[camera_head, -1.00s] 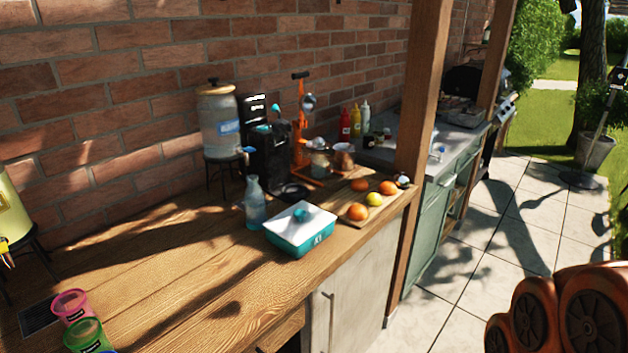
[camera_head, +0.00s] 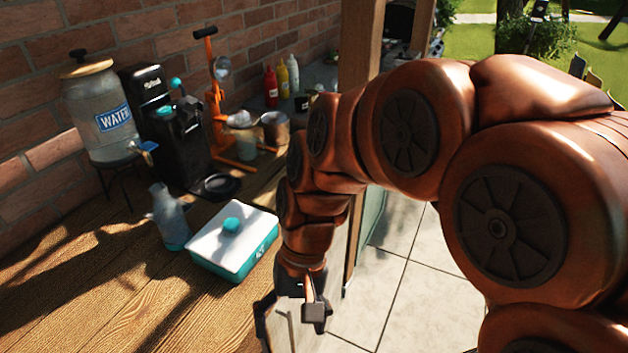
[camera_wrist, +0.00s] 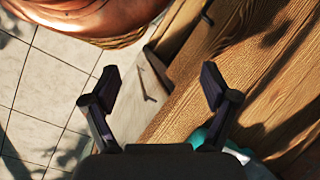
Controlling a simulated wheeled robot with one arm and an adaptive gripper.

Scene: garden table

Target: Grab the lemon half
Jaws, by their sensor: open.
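No lemon half can be made out in the current views. The board with the oranges and a yellow fruit, seen earlier, is hidden behind my arm in the head view. My gripper (camera_head: 290,312) is open and empty, pointing down by the counter's front edge, in front of the teal box (camera_head: 235,255) with a white lid. In the wrist view my gripper (camera_wrist: 160,88) has its fingers spread, with the counter edge and the cabinet front below. The teal box (camera_wrist: 199,137) partly shows behind the right finger there.
A water dispenser (camera_head: 102,115), a black coffee machine (camera_head: 165,125) and an orange press (camera_head: 213,95) stand near the brick wall. A wooden post (camera_head: 367,45) rises behind my arm. The wooden counter's (camera_head: 120,300) left front is clear.

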